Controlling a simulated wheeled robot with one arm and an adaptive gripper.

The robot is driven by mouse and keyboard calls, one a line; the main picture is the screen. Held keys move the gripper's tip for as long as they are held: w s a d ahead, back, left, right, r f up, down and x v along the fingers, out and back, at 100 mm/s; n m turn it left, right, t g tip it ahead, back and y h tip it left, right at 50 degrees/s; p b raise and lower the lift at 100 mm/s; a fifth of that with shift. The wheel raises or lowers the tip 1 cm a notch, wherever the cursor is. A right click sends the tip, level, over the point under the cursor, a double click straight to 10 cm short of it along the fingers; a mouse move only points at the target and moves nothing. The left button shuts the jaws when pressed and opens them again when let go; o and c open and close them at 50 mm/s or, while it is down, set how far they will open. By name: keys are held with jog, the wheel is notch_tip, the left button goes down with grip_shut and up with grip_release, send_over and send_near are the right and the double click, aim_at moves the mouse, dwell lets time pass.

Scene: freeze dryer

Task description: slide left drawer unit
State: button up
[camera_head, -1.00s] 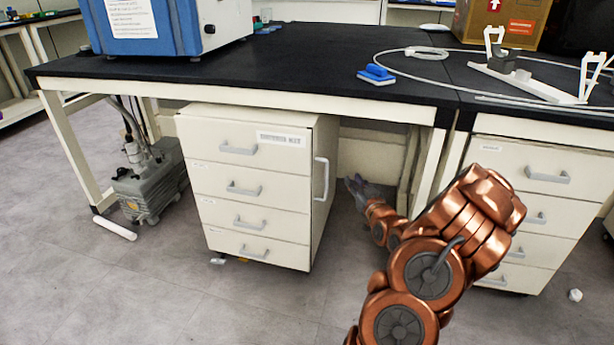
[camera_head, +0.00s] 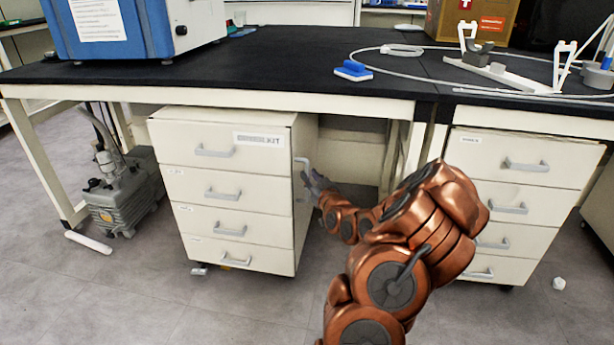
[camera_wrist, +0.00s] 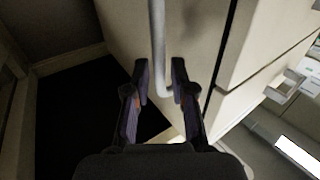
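The left drawer unit (camera_head: 238,190) is a cream cabinet on casters with several drawers and grey handles, standing under the black-topped bench. A vertical bar handle (camera_head: 302,178) is on its right side; in the wrist view the side handle (camera_wrist: 158,45) runs down from the top and its lower end lies between my fingertips. My gripper (camera_head: 311,180) is at this handle in the head view. In the wrist view my gripper (camera_wrist: 159,78) is open, one finger on each side of the bar, with gaps visible. Contact with the bar cannot be told.
The bench (camera_head: 270,95) spans above the unit, with a bench leg frame right of my gripper. A grey pump (camera_head: 125,192) stands on the floor to the left. A second drawer unit (camera_head: 522,205) is at the right.

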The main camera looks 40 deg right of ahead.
jog(key=shift+b+x, duration=0.4)
jog(key=shift+x, duration=1)
grip_shut()
